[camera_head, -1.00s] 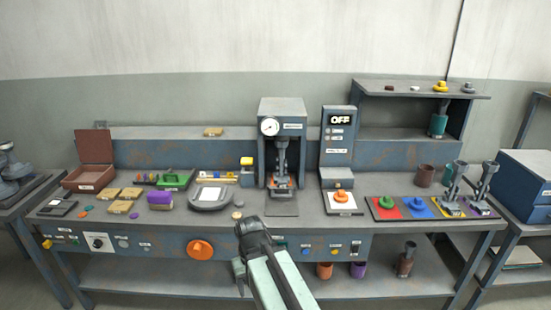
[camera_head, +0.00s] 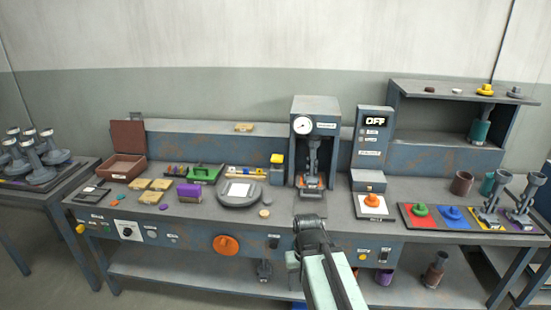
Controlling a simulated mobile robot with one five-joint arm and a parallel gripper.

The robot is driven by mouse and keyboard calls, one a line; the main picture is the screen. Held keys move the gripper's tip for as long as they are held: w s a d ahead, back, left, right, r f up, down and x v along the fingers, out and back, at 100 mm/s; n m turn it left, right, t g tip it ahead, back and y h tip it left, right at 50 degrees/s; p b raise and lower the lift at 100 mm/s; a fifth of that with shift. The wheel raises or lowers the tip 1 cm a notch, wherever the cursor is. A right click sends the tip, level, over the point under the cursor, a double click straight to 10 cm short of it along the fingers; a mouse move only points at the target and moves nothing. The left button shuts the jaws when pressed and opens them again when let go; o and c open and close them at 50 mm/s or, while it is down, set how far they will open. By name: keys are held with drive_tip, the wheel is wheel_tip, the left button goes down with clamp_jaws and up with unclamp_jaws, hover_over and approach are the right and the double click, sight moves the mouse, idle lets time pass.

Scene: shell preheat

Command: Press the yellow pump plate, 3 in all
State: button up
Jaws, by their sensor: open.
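A yellow-topped block (camera_head: 277,158), which looks like the yellow pump plate, stands on a dark post on the bench, just left of the grey press (camera_head: 313,150). Nothing touches its top. My arm reaches up from the bottom of the view, and its dark end, with my gripper (camera_head: 309,225), is in front of the bench edge, below and right of the yellow block. My gripper is open and apart from the block. Its fingers are too small and dark to make out clearly.
A round grey scale (camera_head: 240,193) lies left of the press. A display tower (camera_head: 372,140) reading OFF stands right of it. An orange knob (camera_head: 226,244) and a yellow button (camera_head: 80,228) are on the front panel. Coloured pads with stands fill the right end.

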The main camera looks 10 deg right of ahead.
clamp_jaws()
drive_tip(key=shift+d, duration=0.1)
idle(1.4)
